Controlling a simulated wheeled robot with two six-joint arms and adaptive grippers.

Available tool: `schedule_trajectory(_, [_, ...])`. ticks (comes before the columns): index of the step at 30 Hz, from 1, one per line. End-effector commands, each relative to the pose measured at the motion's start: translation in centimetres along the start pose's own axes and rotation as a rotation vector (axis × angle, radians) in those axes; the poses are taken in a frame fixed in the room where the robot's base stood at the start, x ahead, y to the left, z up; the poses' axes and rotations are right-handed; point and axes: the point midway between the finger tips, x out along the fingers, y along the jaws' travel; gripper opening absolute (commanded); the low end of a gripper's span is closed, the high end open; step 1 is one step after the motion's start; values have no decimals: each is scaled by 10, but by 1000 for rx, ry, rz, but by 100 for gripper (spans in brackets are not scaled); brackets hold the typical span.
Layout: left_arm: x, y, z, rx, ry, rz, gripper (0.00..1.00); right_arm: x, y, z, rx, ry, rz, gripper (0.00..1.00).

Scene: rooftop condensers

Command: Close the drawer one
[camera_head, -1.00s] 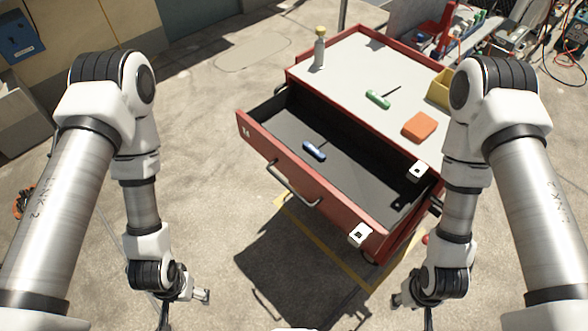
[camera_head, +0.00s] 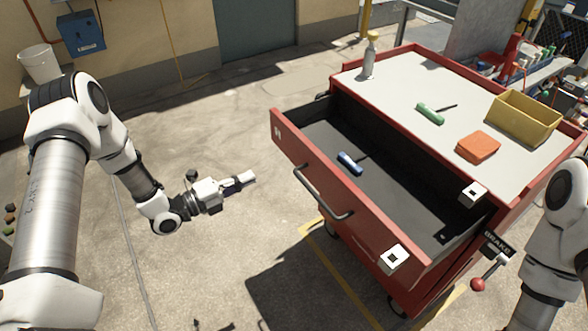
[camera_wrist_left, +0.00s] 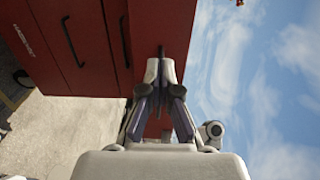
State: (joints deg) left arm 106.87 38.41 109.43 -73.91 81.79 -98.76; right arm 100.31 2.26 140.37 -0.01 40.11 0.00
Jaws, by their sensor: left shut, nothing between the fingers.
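The open drawer (camera_head: 350,215) is pulled out of the red tool cart (camera_head: 560,170) and has a dark handle (camera_head: 322,198) on its red front. A blue-handled tool (camera_head: 350,162) lies inside it. My left gripper (camera_head: 250,177) is shut and empty, left of the drawer front and apart from it in the head view. In the left wrist view, the shut fingers (camera_wrist_left: 160,60) point toward red cart panels (camera_wrist_left: 95,45) with dark handles. I cannot tell there which panel is the open drawer. My right gripper is out of view; only its arm shows at the right edge.
On the cart top are a bottle (camera_head: 369,60), a green-handled tool (camera_head: 430,114), an orange block (camera_head: 478,147) and a yellow bin (camera_head: 522,117). A brake lever with a red knob (camera_head: 478,285) sticks out at the cart's lower right. The floor left of the drawer is clear.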

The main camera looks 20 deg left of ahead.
Motion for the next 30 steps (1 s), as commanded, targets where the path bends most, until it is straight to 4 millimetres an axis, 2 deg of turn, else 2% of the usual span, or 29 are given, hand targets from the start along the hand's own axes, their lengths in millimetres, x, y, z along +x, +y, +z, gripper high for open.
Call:
schedule_trajectory(12, [87, 0, -3, 2, 7, 3, 0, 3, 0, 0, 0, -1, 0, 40])
schedule_trajectory(18, [120, 0, -2, 0, 4, 3, 0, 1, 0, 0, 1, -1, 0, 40])
schedule_trajectory(22, [129, 0, -2, -2, 2, 3, 0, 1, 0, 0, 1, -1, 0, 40])
schedule_trajectory(30, [130, 0, -2, -3, 1, 3, 0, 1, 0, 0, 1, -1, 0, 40])
